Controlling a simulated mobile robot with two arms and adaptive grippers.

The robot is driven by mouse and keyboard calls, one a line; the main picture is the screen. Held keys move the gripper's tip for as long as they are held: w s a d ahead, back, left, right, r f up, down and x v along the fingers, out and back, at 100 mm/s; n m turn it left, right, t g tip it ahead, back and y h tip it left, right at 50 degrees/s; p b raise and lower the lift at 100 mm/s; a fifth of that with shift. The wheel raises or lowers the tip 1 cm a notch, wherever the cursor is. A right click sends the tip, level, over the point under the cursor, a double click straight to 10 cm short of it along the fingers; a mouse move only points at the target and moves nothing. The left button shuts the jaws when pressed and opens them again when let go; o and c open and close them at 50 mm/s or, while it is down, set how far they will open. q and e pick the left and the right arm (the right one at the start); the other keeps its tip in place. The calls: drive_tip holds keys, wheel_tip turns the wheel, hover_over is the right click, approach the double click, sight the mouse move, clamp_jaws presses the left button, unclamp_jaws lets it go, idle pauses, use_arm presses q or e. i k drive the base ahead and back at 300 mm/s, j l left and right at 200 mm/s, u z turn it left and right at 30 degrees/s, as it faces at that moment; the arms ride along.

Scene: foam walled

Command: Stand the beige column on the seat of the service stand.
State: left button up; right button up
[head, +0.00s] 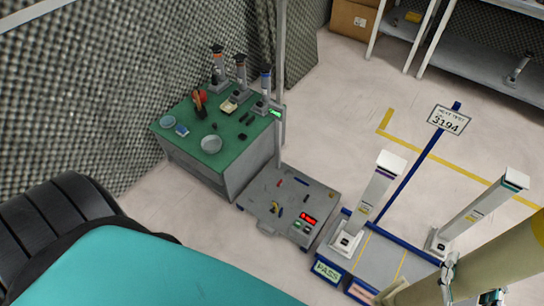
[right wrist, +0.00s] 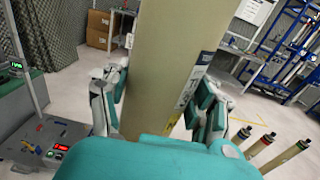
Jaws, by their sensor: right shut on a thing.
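The beige column (head: 512,262) is at the bottom right of the head view, tilted and cut off by the frame edge. In the right wrist view the column (right wrist: 165,55) runs up through the middle, with a dark label on its side. My right gripper (head: 470,287) is shut on it, with a finger on either side in the wrist view (right wrist: 160,90). My left gripper is not in view. I cannot tell for sure which thing is the service stand. A low grey platform (head: 262,200) with a post and a red display stands on the floor, apart from the column.
White columns (head: 377,195) stand on a blue-edged base marked PASS (head: 327,271). A sign (head: 449,121) rises on a blue pole behind. A green-topped bench (head: 180,148) with tools and a bowl is at the foam wall. Open floor lies right of the post.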

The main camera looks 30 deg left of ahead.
sight(292, 195)
drive_tip(key=j, duration=1.05)
drive_tip(key=i+j+u, duration=0.1)
drive_tip(key=j, duration=0.9)
